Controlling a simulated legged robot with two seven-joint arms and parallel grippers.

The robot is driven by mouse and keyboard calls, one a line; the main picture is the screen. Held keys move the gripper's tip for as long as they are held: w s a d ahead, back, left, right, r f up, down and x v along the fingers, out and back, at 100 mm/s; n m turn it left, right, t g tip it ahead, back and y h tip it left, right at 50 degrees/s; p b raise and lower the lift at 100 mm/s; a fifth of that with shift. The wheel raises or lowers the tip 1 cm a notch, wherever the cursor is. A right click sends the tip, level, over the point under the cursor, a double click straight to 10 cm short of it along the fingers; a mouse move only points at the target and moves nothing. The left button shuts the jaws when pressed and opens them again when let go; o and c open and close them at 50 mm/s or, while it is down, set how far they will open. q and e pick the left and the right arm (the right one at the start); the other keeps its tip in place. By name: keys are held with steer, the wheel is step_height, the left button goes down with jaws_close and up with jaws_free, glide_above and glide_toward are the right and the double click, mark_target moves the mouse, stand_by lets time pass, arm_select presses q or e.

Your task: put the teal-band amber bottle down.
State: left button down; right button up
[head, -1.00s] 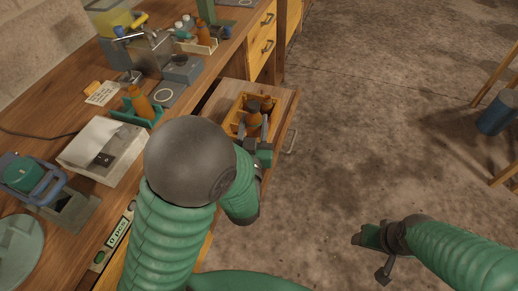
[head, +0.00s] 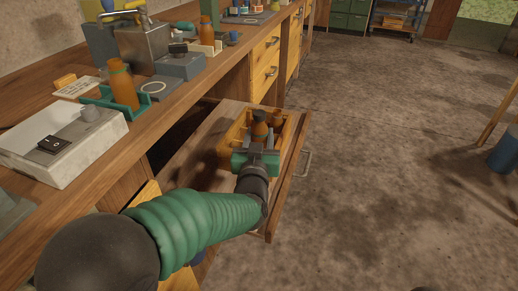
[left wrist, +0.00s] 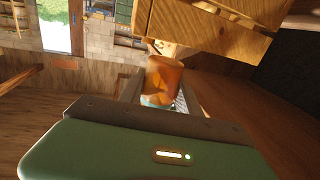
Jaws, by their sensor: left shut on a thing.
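My left gripper (head: 258,148) is shut on an amber bottle (head: 260,130) with a dark cap, at the near end of a wooden crate (head: 236,127) in the pulled-out drawer. In the left wrist view the bottle (left wrist: 163,76) sits between the fingers, with a teal band (left wrist: 155,101) showing at the fingers. The crate's slats (left wrist: 205,35) are close beside it. The bottle's base is hidden in the head view, so I cannot tell whether it touches the crate floor. My right gripper is out of view.
Another amber bottle (head: 277,118) stands in the crate. On the bench, an amber bottle (head: 122,86) stands in a teal holder (head: 98,103), near a white box (head: 62,150). The drawer floor (head: 205,150) left of the crate is bare.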

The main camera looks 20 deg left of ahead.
mark_target(264, 130)
arm_select(q)
steer(key=w+f+b, duration=0.1)
steer(key=f+b, duration=0.1)
steer(key=w+f+b, duration=0.2)
steer(key=shift+w+a, duration=0.15)
steer(key=shift+w, duration=0.15)
steer(key=shift+a+r, duration=0.1)
steer(key=shift+r, duration=0.05)
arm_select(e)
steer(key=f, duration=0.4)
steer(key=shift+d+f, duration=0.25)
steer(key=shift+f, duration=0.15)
